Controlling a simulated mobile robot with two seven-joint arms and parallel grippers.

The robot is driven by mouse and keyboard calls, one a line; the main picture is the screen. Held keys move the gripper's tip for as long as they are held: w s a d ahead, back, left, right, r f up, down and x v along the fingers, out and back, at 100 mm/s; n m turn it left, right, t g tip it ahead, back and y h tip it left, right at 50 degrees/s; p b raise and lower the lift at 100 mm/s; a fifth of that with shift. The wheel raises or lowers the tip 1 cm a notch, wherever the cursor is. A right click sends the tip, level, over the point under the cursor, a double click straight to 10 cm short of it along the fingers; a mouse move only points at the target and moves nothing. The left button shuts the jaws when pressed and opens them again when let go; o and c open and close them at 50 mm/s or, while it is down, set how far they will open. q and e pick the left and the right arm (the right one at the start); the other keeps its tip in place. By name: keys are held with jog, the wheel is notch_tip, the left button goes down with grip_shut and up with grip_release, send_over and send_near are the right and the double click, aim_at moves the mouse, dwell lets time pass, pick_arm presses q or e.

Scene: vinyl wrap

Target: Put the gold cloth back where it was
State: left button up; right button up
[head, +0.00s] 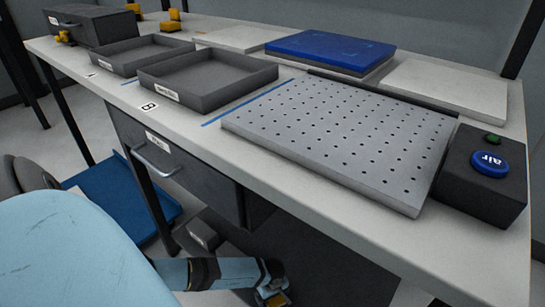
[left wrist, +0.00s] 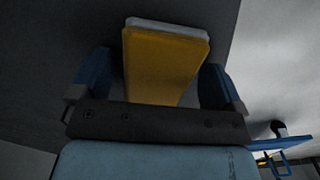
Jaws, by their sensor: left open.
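My left gripper (head: 272,290) hangs low in front of the table, below the tabletop, at the bottom of the head view. In the left wrist view its two blue fingers (left wrist: 155,68) stand apart, on either side of a gold-yellow slab (left wrist: 163,65) with a white far edge. A dark gap shows between the slab and the left finger; at the right finger I cannot tell whether they touch. I cannot tell whether this slab is the gold cloth. A bit of yellow also shows at the gripper in the head view. My right gripper is not seen.
A perforated grey plate (head: 345,140) lies on the table beside a dark box with a blue "air" button (head: 489,163). Two grey trays (head: 205,94), a blue slab (head: 330,50) and small yellow items (head: 170,24) are farther back. A closed drawer (head: 180,165) is under the tabletop.

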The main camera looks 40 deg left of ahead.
pick_arm(q)
jog(key=shift+r, duration=0.25)
notch_tip(320, 180, up, 3)
jog(key=shift+f+p, duration=0.1)
jog(key=shift+p, duration=0.95)
notch_tip(320, 180, up, 9)
jog(key=p, duration=0.4)
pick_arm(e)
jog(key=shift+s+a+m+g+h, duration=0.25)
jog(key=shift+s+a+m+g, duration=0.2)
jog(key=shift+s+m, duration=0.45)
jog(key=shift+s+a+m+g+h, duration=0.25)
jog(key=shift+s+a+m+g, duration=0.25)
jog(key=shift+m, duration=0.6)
